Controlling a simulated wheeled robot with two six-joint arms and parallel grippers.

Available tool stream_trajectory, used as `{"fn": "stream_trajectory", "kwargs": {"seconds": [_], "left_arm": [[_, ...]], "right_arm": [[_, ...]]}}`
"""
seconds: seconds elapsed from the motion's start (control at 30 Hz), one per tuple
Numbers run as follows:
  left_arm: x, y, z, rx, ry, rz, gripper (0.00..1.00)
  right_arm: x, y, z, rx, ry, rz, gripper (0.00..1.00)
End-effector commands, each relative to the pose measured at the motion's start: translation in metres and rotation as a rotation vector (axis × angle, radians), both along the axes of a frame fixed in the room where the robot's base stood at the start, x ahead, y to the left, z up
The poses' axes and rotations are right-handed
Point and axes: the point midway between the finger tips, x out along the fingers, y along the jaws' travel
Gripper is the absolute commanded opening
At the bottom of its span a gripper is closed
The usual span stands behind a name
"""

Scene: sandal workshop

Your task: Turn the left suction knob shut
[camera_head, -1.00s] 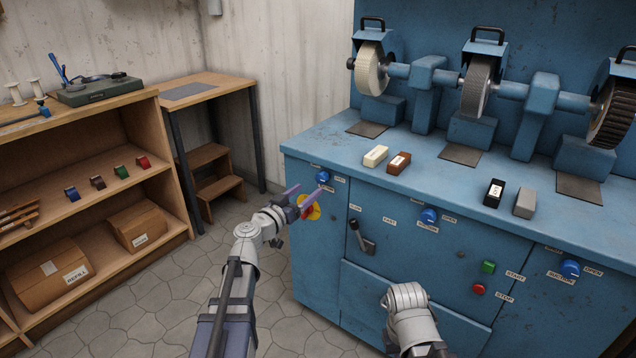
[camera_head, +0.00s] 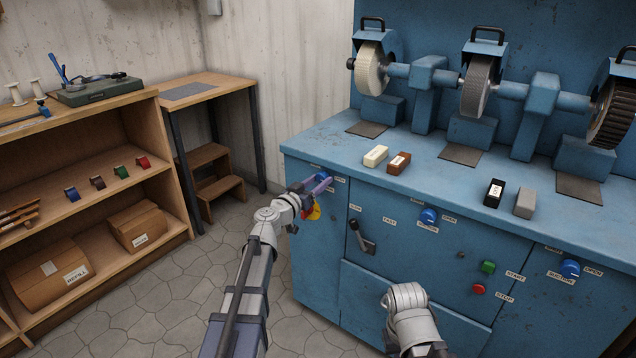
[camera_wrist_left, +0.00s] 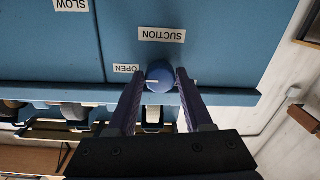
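The left suction knob (camera_head: 323,176) is a round blue knob at the left end of the blue machine's front, partly hidden by my gripper in the head view. In the left wrist view the knob (camera_wrist_left: 159,76) shows between my fingers, and its white mark points toward the OPEN label (camera_wrist_left: 126,69). The SUCTION label (camera_wrist_left: 162,35) is beside it. My left gripper (camera_head: 318,184) is open, with one finger on each side of the knob; I cannot tell whether they touch it. My right arm shows at the lower middle, but its gripper fingers do not.
A red and yellow button (camera_head: 312,212) sits just below my left gripper. A middle blue knob (camera_head: 429,216), a right blue knob (camera_head: 570,269), a lever (camera_head: 362,238) and green (camera_head: 488,267) and red (camera_head: 479,289) buttons are on the same front. Wooden shelves (camera_head: 178,225) stand left.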

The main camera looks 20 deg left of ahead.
Motion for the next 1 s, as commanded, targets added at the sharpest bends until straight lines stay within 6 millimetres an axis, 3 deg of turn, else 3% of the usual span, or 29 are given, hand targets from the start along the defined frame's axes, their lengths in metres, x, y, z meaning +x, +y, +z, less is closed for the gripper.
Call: {"fn": "stream_trajectory", "kwargs": {"seconds": [0.07, 0.43, 0.77, 1.0], "left_arm": [[-0.0001, 0.0001, 0.0000, 0.000, 0.000, 0.000, 0.41], [-0.0001, 0.0001, 0.0000, 0.000, 0.000, 0.000, 0.00], [-0.0002, 0.0002, 0.0002, -0.028, 0.010, 0.000, 0.00], [-0.0001, 0.0000, 0.0008, -0.160, 0.057, 0.000, 0.00]], "right_arm": [[0.0000, 0.0000, 0.0000, 0.000, 0.000, 0.000, 0.00], [0.0000, 0.0000, 0.0000, 0.000, 0.000, 0.000, 0.00], [0.0000, 0.0001, 0.0005, 0.000, 0.000, 0.000, 0.00], [0.0000, 0.0000, 0.0022, 0.000, 0.000, 0.000, 0.00]]}}
